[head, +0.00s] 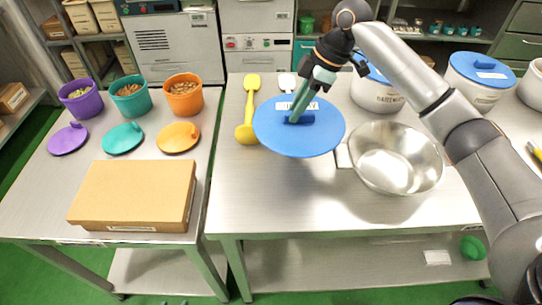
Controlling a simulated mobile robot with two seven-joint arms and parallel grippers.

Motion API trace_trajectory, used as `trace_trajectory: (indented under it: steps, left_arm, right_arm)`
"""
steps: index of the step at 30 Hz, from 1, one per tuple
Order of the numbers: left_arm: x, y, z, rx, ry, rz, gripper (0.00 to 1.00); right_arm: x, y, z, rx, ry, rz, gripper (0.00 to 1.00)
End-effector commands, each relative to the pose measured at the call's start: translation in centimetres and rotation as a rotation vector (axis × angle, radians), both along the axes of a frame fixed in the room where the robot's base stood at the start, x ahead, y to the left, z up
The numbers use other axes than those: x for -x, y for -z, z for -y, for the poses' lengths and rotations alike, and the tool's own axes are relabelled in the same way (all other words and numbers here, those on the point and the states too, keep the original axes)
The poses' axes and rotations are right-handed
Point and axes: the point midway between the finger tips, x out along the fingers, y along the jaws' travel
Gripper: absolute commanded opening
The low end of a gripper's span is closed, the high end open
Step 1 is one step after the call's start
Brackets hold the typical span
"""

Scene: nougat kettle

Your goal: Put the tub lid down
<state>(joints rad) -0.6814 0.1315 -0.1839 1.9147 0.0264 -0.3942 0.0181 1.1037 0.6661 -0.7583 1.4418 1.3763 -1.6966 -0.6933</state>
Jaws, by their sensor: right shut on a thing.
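The blue tub lid (270,130) is held by my right gripper (298,112), which is shut on the lid's raised handle. The lid appears roughly level, above the steel table; its exact height is hard to tell. A white tub (377,98) with dark lettering stands behind it to the right, with blue at its top partly hidden by my right arm. Another white tub (475,93) wears a blue lid (483,66). A white tub (534,88) at the right edge is cut off, and no blue lid shows on it. My left gripper is out of view.
A steel bowl or pan (396,158) sits right of the held lid. A yellow scoop (247,115) lies left of it. The left table holds purple, teal and orange buckets with lids beside them, and a cardboard box (135,194). The front strip of the right table (275,198) is clear.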

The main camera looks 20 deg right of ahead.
Motion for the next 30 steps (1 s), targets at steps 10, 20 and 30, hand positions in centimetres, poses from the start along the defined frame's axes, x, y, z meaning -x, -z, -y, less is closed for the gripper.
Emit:
trace_trajectory:
  steps: [10,20,30]
  left_arm:
    - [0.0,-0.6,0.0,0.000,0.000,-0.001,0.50]
    - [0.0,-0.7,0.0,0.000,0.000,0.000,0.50]
    - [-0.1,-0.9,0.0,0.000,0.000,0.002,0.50]
  right_arm:
    - [3.4,4.6,-7.1,-0.001,-0.003,-0.004,0.00]
    - [4.4,7.5,-9.2,0.000,-0.002,-0.004,0.00]
    - [4.8,11.7,-10.2,0.000,0.000,0.000,0.00]
